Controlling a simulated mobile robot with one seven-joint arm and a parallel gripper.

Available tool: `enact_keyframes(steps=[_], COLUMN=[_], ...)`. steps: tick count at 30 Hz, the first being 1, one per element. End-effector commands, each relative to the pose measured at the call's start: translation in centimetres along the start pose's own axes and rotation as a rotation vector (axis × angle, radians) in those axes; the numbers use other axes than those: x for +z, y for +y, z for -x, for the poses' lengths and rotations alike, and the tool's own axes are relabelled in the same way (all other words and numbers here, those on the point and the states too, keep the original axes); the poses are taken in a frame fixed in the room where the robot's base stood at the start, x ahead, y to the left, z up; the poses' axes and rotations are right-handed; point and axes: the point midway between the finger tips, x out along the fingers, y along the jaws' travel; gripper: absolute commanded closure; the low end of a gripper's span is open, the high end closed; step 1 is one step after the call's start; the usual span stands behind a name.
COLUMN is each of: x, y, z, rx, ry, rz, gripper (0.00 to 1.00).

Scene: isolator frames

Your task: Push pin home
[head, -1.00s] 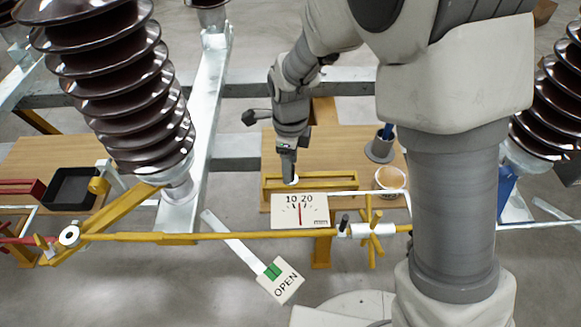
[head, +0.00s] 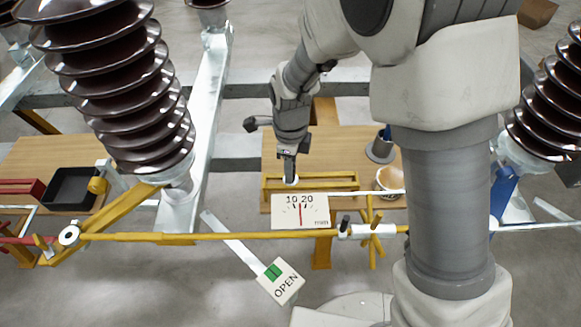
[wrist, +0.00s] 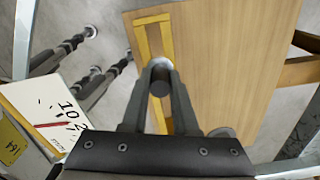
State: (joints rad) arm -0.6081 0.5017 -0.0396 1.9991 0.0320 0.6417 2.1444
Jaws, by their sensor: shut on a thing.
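My gripper (head: 290,176) points down at the left part of a yellow open frame (head: 335,178) on the wooden table. In the wrist view, my gripper (wrist: 160,72) is shut on a short dark cylinder (wrist: 160,87) with a round grey end, perhaps the pin; a pale edge shows beyond it. The cylinder is in line with the yellow frame (wrist: 143,40); I cannot tell whether it touches it. A small dark upright peg (head: 345,220) stands by the white collar on the yellow rod.
A gauge plate (head: 300,211) marked 10 and 20 mm stands in front of the frame. An OPEN sign (head: 281,281) hangs lower. A bowl (head: 389,180) and a grey holder (head: 381,148) stand at the table's right. Ribbed brown insulators (head: 125,90) rise at left.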

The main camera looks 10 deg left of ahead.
Motion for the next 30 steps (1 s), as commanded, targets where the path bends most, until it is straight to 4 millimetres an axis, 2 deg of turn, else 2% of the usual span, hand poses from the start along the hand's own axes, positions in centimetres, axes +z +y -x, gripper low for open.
enact_keyframes(steps=[8,30], x=[0.0,0.0], y=[0.0,0.0], z=[0.6,4.3], rx=[-0.001,-0.001], ry=[-0.001,-0.001], rz=[0.0,0.0], gripper=[1.0,1.0])
